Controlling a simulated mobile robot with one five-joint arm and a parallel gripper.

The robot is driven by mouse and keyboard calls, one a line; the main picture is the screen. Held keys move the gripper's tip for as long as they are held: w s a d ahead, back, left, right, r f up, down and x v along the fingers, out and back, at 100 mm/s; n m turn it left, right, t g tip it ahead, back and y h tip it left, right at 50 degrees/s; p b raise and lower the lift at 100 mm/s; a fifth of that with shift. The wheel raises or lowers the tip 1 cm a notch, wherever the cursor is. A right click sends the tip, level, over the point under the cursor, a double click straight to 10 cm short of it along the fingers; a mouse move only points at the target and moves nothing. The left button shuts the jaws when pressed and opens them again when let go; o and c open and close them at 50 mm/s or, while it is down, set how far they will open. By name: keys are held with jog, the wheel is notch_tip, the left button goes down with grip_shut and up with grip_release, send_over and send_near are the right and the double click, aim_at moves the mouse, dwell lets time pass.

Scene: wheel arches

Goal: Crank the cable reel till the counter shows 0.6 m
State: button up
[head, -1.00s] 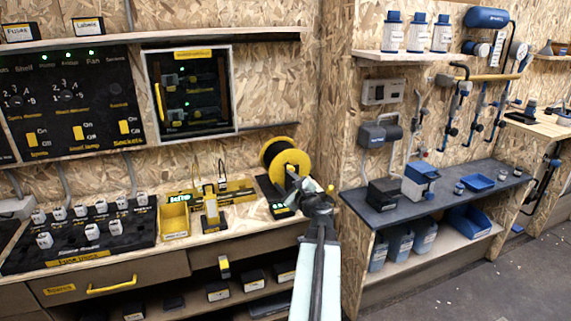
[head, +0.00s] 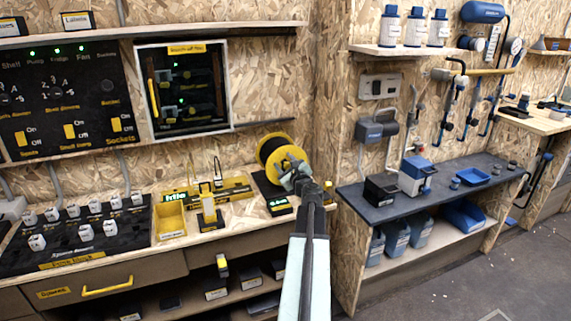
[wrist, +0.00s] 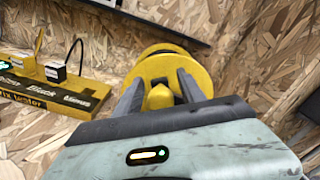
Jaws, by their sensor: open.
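My gripper (head: 290,176) is at the front of the reel's yellow face. In the wrist view my gripper (wrist: 160,94) is open, one grey finger on each side of a yellow crank knob (wrist: 158,96). The yellow reel face (wrist: 165,66) is behind it. I cannot tell whether the fingers touch the knob.
A yellow tester rack (head: 235,188) stands left of the reel on the bench, with a yellow bin (head: 171,217) beside it. A wooden wall panel rises close to the right of the reel. A dark shelf (head: 440,180) with blue items lies farther right.

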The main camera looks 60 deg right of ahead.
grip_shut()
dwell(1.4)
